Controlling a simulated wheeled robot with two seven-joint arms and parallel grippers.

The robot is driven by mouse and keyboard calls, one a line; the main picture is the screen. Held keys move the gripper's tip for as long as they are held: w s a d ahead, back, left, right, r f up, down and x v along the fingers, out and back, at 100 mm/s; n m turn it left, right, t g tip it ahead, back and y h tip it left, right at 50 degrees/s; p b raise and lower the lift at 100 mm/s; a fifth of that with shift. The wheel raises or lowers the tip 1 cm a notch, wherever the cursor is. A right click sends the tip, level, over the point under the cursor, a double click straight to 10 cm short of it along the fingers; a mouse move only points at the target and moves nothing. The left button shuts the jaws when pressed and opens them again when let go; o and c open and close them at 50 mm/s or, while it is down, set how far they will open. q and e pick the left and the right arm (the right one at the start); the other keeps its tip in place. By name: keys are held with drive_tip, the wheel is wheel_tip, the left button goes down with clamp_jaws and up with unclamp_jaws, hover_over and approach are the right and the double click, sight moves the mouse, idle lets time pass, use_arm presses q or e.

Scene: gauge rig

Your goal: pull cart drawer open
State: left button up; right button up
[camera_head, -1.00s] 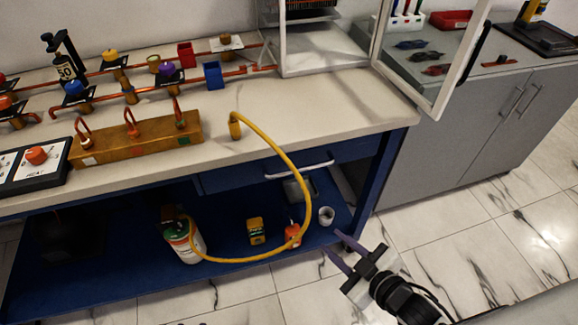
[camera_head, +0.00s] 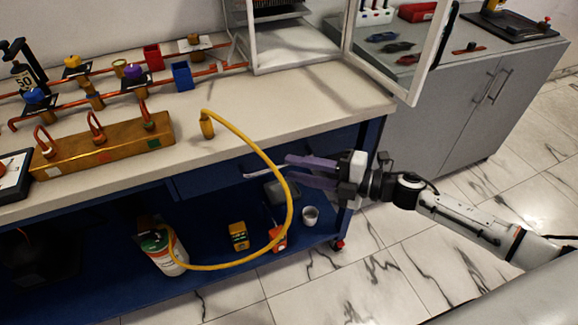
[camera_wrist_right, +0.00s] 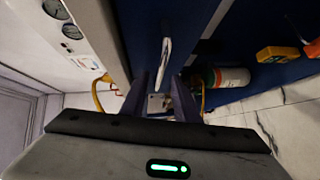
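The blue cart drawer (camera_head: 205,182) sits under the right part of the cart's worktop, and its front looks flush with the cart. Its pale bar handle (camera_head: 260,173) is partly hidden by my right gripper and the yellow hose. My right gripper (camera_head: 290,168), with purple fingers, is at the right part of the handle. In the right wrist view the handle (camera_wrist_right: 166,50) lies between and ahead of the open fingers (camera_wrist_right: 162,85). I cannot tell whether a finger touches it. My left gripper is not in view.
A yellow hose (camera_head: 291,205) loops from the worktop past the drawer to a white-green canister (camera_head: 163,252) on the lower shelf. A yellow box (camera_head: 238,235) and a cup (camera_head: 310,215) stand there too. Floor in front is clear.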

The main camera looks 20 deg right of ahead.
drive_tip(key=shift+x, duration=1.35)
clamp_jaws()
